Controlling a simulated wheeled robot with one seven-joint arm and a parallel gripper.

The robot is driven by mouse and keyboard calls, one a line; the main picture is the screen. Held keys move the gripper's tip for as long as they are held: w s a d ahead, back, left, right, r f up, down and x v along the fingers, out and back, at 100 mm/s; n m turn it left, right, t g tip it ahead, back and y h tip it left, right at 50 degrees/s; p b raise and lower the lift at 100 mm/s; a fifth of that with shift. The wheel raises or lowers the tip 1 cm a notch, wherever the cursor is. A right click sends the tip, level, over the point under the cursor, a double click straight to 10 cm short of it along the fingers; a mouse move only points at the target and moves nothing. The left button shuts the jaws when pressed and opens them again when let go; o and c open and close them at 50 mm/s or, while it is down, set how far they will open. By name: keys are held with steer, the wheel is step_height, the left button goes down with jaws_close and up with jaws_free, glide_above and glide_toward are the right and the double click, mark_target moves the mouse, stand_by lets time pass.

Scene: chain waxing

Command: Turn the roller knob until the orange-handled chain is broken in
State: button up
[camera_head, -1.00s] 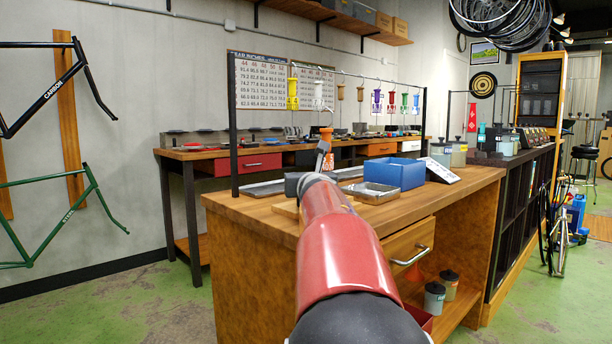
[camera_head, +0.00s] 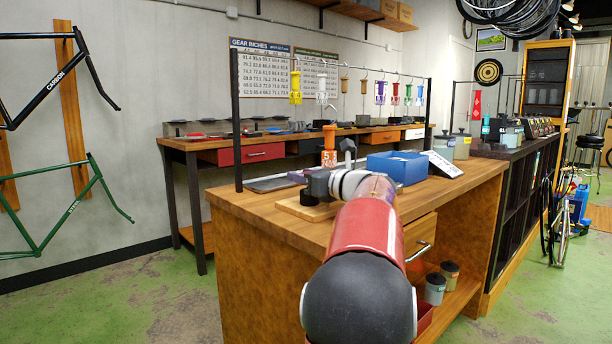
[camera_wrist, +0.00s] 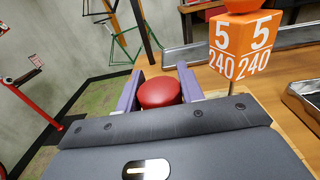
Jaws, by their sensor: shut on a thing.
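The red round roller knob (camera_wrist: 158,92) sits between the two purple fingers of my gripper (camera_wrist: 157,88), which is shut on it. In the head view my gripper (camera_head: 298,177) is low over the front bench, and the knob is hidden there. The orange-and-white block (camera_wrist: 240,45) marked 5 and 240 stands just right of the knob in the wrist view. In the head view this block (camera_head: 330,157) is behind my gripper, with an orange handle (camera_head: 329,131) above it. The chain itself cannot be made out.
On the front bench (camera_head: 440,195) are a wooden board (camera_head: 300,209), a blue box (camera_head: 398,167) and a white sign (camera_head: 443,164). A metal tray (camera_wrist: 300,100) lies to the right. Several coloured handles, including a yellow one (camera_head: 296,88), hang from the rail behind.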

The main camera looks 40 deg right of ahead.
steer(key=shift+a+r+n+g+y, duration=0.15)
steer(key=shift+n+g+y, duration=0.15)
steer(key=shift+n+y, duration=0.85)
steer(key=shift+m+y, duration=0.25)
steer(key=o, duration=1)
steer(key=shift+b+v, duration=0.8)
steer(key=shift+v, duration=3.15)
steer(key=shift+c, duration=0.2)
